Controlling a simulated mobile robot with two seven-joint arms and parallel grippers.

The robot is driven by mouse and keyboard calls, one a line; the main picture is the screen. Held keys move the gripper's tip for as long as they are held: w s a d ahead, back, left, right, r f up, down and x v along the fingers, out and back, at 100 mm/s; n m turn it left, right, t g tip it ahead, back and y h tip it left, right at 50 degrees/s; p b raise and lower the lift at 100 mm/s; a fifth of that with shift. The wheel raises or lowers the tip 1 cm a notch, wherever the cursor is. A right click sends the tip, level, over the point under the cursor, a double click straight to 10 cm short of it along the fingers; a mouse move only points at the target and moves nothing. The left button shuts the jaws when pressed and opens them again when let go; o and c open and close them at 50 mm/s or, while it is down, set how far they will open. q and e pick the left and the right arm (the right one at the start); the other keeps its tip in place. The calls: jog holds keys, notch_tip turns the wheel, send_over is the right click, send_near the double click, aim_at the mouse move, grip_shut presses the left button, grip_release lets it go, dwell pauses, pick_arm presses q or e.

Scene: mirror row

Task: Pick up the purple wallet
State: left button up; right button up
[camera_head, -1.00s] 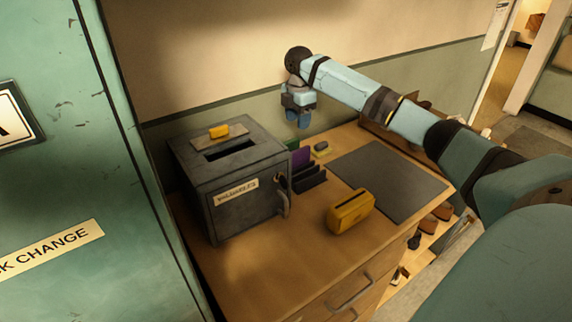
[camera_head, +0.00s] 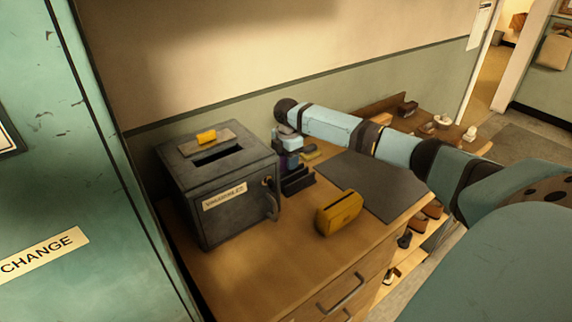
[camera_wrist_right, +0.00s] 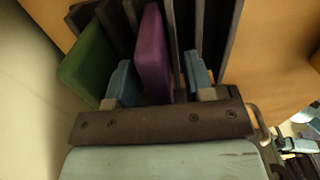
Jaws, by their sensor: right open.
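The purple wallet (camera_wrist_right: 152,55) stands on edge in a black slotted rack (camera_wrist_right: 217,38) in the right wrist view. A green wallet (camera_wrist_right: 88,62) stands to its left, close to one finger. My right gripper (camera_wrist_right: 160,82) is open, with one blue fingertip on each side of the purple wallet; I cannot tell whether either touches it. In the head view my right gripper (camera_head: 288,162) points down over the rack (camera_head: 298,184) and hides most of the wallets. My left gripper is not in view.
A dark grey metal box (camera_head: 222,190) with a slotted top stands just left of the rack. A yellow case (camera_head: 339,213) and a dark mat (camera_head: 376,182) lie to the right on the wooden desk (camera_head: 270,265). The desk's front is clear.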

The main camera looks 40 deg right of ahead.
jog(key=shift+f, duration=0.1)
grip_shut()
